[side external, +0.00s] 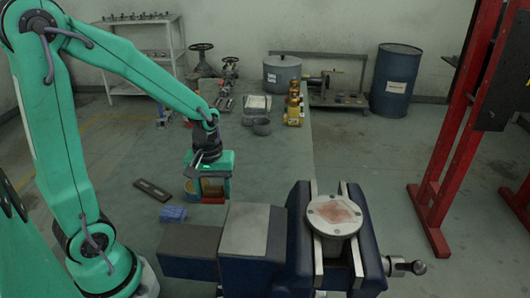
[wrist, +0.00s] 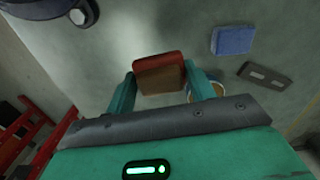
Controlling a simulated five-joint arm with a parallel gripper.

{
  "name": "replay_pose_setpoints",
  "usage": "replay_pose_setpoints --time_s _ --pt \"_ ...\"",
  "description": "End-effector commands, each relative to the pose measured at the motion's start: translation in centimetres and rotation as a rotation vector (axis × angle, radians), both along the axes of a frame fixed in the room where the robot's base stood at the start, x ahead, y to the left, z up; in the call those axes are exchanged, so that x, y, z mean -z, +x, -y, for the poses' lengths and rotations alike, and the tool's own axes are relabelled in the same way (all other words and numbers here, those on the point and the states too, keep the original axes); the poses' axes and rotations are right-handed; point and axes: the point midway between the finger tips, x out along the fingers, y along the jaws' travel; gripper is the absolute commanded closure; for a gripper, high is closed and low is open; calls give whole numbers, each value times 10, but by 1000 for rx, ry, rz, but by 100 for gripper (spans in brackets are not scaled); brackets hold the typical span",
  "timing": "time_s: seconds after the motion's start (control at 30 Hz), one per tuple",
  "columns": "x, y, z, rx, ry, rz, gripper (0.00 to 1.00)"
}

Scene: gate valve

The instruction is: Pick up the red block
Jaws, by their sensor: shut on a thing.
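The red block (wrist: 159,63) sits between the two fingers of my gripper (wrist: 160,83) in the wrist view. Its top face is red and its near side looks brownish. A finger touches it on each side. In the side view my gripper (side external: 210,190) points down over the bench, left of the vise, with the red block (side external: 213,190) partly hidden between its fingers. The block looks raised off the surface, but its exact height is hard to tell.
A blue block (side external: 173,214) and a dark slotted plate (side external: 152,190) lie left of my gripper. A round tan container (wrist: 205,91) is close by one finger. The blue vise (side external: 345,250), holding a round flanged part (side external: 334,215), stands to the right.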

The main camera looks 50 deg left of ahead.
Motion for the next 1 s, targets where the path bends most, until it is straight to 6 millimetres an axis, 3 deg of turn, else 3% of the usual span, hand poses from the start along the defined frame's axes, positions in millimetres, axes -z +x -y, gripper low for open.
replay_pose_setpoints --time_s 0.63,0.67,0.73,1.0 --pt "-7 0 0 0 0 0 70" --pt "-7 0 0 0 0 0 50" --pt "-7 0 0 0 0 0 64" --pt "-12 0 0 0 1 2 64"
